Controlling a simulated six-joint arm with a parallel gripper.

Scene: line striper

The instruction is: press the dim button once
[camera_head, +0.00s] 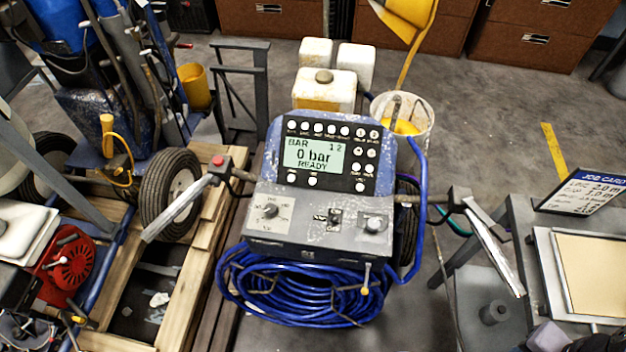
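The line striper's control panel (330,153) faces me in the middle of the view. Several small round white buttons run in a row above the display (325,128). More stand to its right (363,160) and below it (302,179). Their labels are too small to read, so I cannot tell which is the dim button. My gripper is not recognisable in this view, and nothing is seen touching the panel.
A grey lower panel (290,222) carries knobs and a switch. Handlebars flank it, the left with a red button (217,160). A coiled blue hose (290,285) hangs below. A job card (590,190) stands on the right bench. Pallet and wheel lie left.

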